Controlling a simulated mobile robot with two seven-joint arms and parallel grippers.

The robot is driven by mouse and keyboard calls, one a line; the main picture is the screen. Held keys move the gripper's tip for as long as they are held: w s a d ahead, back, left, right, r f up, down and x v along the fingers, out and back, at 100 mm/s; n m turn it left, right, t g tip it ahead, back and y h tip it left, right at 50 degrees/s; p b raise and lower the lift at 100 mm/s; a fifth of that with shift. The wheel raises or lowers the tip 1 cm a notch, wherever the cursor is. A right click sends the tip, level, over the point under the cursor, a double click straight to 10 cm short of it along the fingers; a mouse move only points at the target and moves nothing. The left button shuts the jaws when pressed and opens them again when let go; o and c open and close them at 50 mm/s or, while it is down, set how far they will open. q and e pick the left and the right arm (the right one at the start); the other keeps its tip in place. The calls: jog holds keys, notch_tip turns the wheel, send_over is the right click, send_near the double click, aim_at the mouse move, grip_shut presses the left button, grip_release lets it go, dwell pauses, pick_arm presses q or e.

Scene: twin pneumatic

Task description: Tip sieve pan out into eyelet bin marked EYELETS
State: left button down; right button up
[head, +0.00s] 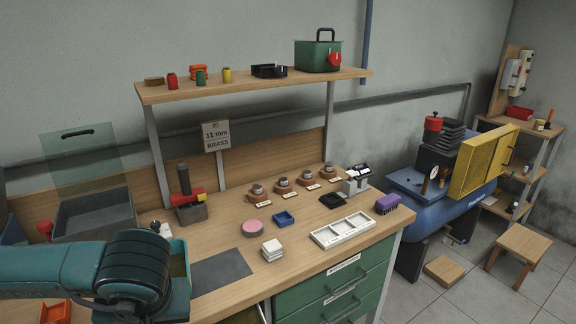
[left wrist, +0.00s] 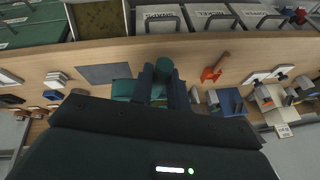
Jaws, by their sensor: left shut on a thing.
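My left arm comes in from the left in the head view and hides its own gripper there. In the left wrist view my left gripper (left wrist: 165,98) is shut on a dark green rounded piece (left wrist: 164,68), which looks like a handle; I cannot tell whether it belongs to the sieve pan. No pan body or sieve mesh is clearly visible. A teal open-topped box (head: 179,246) stands on the bench just beyond my arm, partly hidden by it. It also shows beside the fingers in the left wrist view (left wrist: 122,90). I can read no EYELETS mark on anything. My right gripper is not in view.
A grey mat (head: 222,268) lies right of the teal box. An open drawer (left wrist: 98,22) projects from the bench front. An orange holder (left wrist: 212,73) lies nearby.

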pick_arm(q)
jog(key=shift+w+d+r+m+t+h, duration=0.15)
jog(key=shift+w+r+m, duration=0.35)
jog(key=shift+r, duration=0.25)
jog(key=shift+w+d+r+m+t+h, duration=0.2)
jog(key=shift+w+r+m, duration=0.3)
jog(key=shift+r, duration=0.2)
jog(key=shift+w+d+r+m+t+h, duration=0.15)
jog(key=shift+w+r+m, duration=0.3)
jog(key=shift+r, duration=0.3)
